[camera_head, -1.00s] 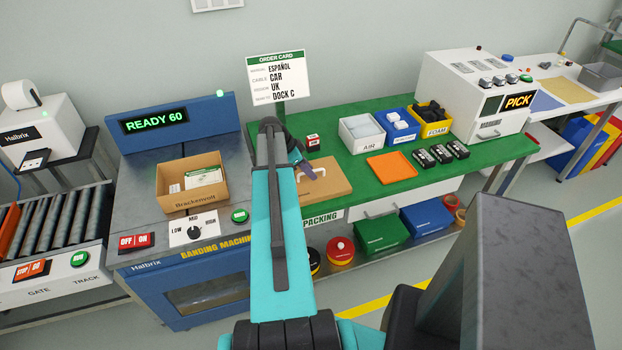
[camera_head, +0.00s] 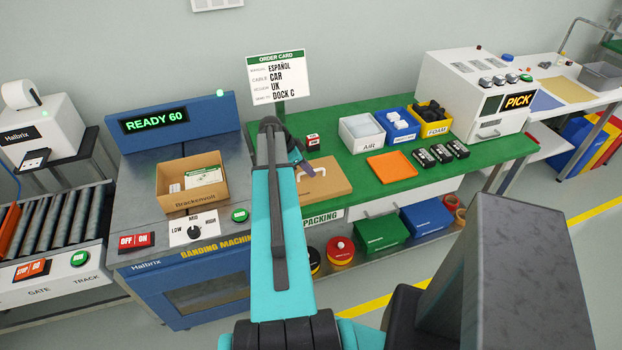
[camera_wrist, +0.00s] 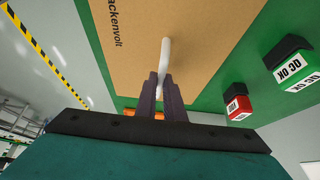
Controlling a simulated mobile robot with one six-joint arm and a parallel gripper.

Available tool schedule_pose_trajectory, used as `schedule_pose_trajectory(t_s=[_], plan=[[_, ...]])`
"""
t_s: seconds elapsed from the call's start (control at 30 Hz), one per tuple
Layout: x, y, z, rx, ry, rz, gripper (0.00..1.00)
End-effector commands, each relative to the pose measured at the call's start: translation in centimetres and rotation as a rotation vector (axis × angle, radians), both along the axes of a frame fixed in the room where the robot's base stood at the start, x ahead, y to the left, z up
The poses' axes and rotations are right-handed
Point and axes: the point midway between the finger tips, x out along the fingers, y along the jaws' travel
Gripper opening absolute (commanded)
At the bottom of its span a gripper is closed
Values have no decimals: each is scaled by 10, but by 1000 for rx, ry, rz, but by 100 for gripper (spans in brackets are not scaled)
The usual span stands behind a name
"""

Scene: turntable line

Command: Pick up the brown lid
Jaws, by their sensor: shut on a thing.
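The brown lid (camera_head: 326,181) lies flat on the green packing bench, just right of my arm in the head view. In the wrist view the lid (camera_wrist: 200,40) fills the upper middle, with the printing "ackenvolt" and a white handle (camera_wrist: 165,52) standing on it. My gripper (camera_wrist: 160,82) is shut on the lid's white handle, its two dark fingers on either side of it. In the head view my gripper (camera_head: 304,165) is small and partly hidden by my arm.
An open brown box (camera_head: 192,197) stands on the banding machine, left of my arm. A small red block (camera_wrist: 238,107) and a green block stand beside the lid. The order card (camera_head: 278,75) rises behind.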

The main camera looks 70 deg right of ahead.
Motion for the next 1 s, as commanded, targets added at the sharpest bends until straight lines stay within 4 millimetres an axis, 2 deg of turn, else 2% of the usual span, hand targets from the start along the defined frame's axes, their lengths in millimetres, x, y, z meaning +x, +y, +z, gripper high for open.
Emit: schedule_pose_trajectory(t_s=[0.37,0.77,1.0], plan=[[0,0,5,-1,-1,0,0],[1,0,34,-2,-1,0,0],[0,33,36,-1,-1,2,0]])
